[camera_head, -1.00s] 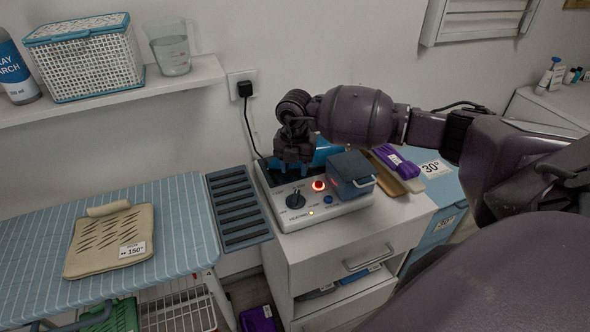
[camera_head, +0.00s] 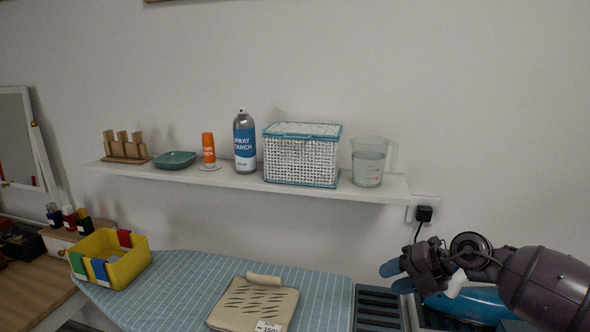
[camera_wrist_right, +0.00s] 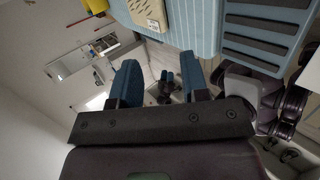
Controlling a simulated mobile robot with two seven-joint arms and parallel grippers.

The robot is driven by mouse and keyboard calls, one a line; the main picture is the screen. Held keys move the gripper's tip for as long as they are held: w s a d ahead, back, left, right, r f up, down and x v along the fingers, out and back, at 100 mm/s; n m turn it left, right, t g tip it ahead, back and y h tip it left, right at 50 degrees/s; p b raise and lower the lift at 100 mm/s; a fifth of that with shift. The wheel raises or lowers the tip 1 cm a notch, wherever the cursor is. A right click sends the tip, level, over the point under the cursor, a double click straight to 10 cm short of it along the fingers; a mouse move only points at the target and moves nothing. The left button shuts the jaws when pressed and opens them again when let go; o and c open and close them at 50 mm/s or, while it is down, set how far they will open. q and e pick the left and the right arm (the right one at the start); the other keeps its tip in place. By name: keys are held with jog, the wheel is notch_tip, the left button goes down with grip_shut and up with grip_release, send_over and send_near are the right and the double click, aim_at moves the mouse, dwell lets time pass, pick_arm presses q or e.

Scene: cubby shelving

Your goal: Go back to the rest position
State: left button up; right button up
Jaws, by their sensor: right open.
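My right gripper (camera_head: 398,277) is at the lower right of the head view, with its blue fingers pointing left. It is in front of the wall, by the grey slotted rack (camera_head: 378,306) and the blue iron (camera_head: 470,303). In the right wrist view, its two blue fingers (camera_wrist_right: 160,82) stand apart with nothing between them. My left gripper does not show in the head view.
A wall shelf (camera_head: 240,181) holds a woven basket (camera_head: 301,156), a jug (camera_head: 369,163), a spray can (camera_head: 244,143) and other items. A striped ironing board (camera_head: 195,272) carries a beige pad (camera_head: 252,303). A yellow bin (camera_head: 122,270) stands at its left end.

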jog(key=a+r+m+t+y, duration=0.3)
jog(key=a+r+t+y, duration=0.1)
jog(key=a+r+y, duration=0.15)
jog(key=s+d+f+m+t+h, duration=0.3)
jog(key=d+f+m+t+h, duration=0.15)
jog(key=f+m, duration=0.4)
jog(key=s+d+f+m+t+h, duration=0.35)
jog(key=f+m+h, duration=0.25)
jog(key=m, duration=0.5)
jog(key=s+d+f+m+g+h, duration=0.1)
jog(key=s+f+m, duration=0.3)
jog(key=s+f, duration=0.4)
jog(key=s+d+f+m+g+h, duration=0.2)
jog(key=s+f, duration=0.6)
jog(key=s, duration=0.5)
jog(key=m+g+h, duration=0.1)
jog(key=m, duration=0.1)
jog(key=shift+s+d+m+h, duration=0.3)
jog(key=shift+s+m+h, duration=0.05)
jog(key=shift+h, duration=0.05)
